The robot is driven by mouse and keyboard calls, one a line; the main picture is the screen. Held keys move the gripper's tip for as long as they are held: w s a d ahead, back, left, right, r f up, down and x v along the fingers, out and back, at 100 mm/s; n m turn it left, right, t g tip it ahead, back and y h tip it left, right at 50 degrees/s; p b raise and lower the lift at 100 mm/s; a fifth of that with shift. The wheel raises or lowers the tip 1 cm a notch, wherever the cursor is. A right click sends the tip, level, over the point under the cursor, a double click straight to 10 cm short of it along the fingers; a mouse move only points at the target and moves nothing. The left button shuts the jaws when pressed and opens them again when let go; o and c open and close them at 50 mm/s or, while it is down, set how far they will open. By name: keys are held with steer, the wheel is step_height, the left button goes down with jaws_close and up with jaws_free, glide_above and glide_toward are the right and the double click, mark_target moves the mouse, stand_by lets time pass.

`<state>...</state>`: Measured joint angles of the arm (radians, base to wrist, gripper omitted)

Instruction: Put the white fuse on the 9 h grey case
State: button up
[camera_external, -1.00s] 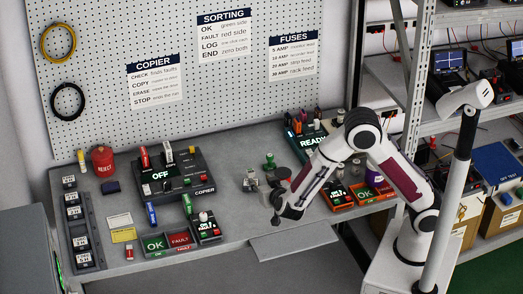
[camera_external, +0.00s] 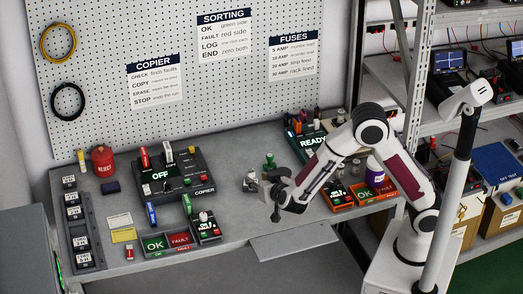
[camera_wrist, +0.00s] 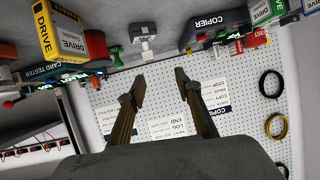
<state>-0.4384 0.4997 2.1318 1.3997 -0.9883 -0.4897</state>
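My gripper (camera_external: 275,204) is above the bench's middle, right of a small grey-and-white item (camera_external: 251,181). In the wrist view my gripper (camera_wrist: 161,84) has its two fingers apart with nothing between them. A small grey block with a white part (camera_wrist: 143,32) shows beyond the fingertips there. I cannot tell whether either is the white fuse. Several grey cases with white labels stand in a column at the bench's left end, such as the case (camera_external: 72,199); their hours are too small to read.
The copier (camera_external: 203,181) stands left of my gripper, with OK and FAULT trays (camera_external: 154,243) in front. A READY box (camera_external: 309,142) and orange-rimmed trays (camera_external: 340,207) are to the right. A red pot (camera_external: 103,161) is at back left. Bench between copier and gripper is mostly clear.

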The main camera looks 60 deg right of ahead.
steer(key=s+a+r+n+y, duration=0.3)
steer(key=s+a+r+y, duration=0.15)
steer(key=r, duration=0.25)
steer(key=s+a+r+n+y, duration=0.3)
steer(key=r+y, duration=0.3)
steer(key=r, duration=0.1)
steer(key=s+d+f+n+g, duration=0.1)
steer(key=s+d, duration=0.2)
steer(key=s, duration=0.6)
steer(key=s+d+g+h, duration=0.1)
steer(key=s+d+g, duration=0.1)
steer(key=s, duration=0.7)
steer(key=s+d+f+n+g+h, duration=0.1)
steer(key=s+d, duration=0.4)
steer(key=s, duration=0.4)
steer(key=shift+f+n+g, duration=0.3)
